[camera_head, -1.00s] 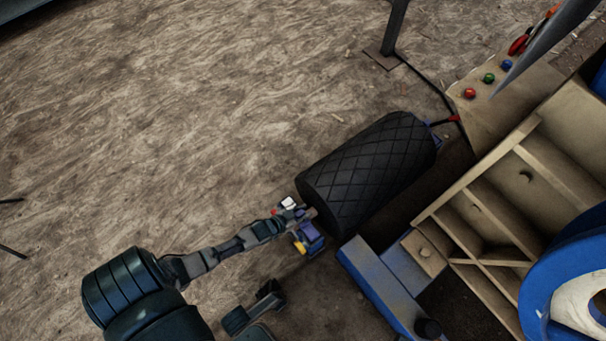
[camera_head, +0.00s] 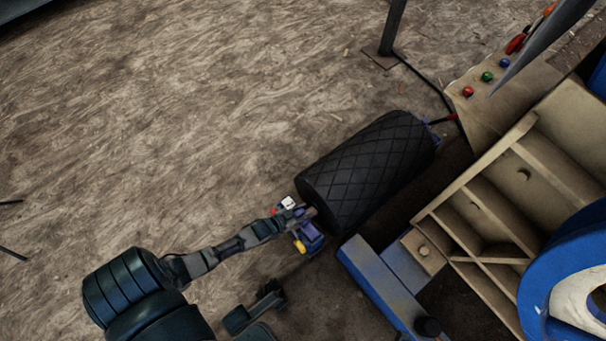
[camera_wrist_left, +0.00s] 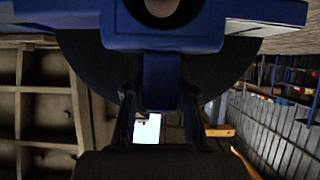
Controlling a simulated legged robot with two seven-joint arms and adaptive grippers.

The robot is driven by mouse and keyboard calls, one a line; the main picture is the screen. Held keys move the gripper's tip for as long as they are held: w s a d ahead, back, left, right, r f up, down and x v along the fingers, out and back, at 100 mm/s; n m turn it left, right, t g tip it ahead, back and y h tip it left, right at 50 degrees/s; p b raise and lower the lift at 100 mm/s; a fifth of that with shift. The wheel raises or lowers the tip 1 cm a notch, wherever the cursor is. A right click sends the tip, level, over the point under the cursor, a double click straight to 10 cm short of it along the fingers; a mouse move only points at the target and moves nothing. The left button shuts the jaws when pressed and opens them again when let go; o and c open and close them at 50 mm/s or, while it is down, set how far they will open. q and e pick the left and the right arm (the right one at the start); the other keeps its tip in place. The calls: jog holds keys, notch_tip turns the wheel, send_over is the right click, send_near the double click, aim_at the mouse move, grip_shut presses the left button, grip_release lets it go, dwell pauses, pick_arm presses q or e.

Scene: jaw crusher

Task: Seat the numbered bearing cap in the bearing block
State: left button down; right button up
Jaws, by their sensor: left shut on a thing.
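My left gripper (camera_head: 291,216) is at the near end of the black ribbed roller (camera_head: 368,172). In the left wrist view its dark fingers (camera_wrist_left: 160,108) are shut on the narrow blue stem of a blue part, which I take to be the bearing cap (camera_wrist_left: 161,75). A wide blue body with a round opening (camera_wrist_left: 165,38) fills the top of that view; where cap and block meet is unclear. In the head view a blue part (camera_head: 308,238) sits by the roller end, with a white piece (camera_head: 288,203) beside it. A dark gripper-like piece (camera_head: 262,303), perhaps my right gripper, shows at the bottom.
The blue frame beam (camera_head: 382,285) and tan ribbed crusher body (camera_head: 490,215) stand right of the roller. A tan panel with coloured buttons (camera_head: 487,77) is at the upper right. A dark post (camera_head: 392,30) stands behind. The ground at the left is open.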

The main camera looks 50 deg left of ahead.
pick_arm(q)
jog(key=shift+r, duration=0.15)
dwell(0.4)
jog(key=shift+f, duration=0.55)
jog(key=shift+f+b, duration=0.95)
jog(key=shift+f, duration=0.05)
jog(key=c, duration=0.9)
grip_release()
jog(key=shift+o, duration=0.2)
jog(key=d+v, duration=0.1)
jog(key=v, duration=1)
jog(key=shift+s+a+r, duration=0.2)
jog(key=shift+s+a, duration=0.2)
jog(key=shift+a, duration=0.1)
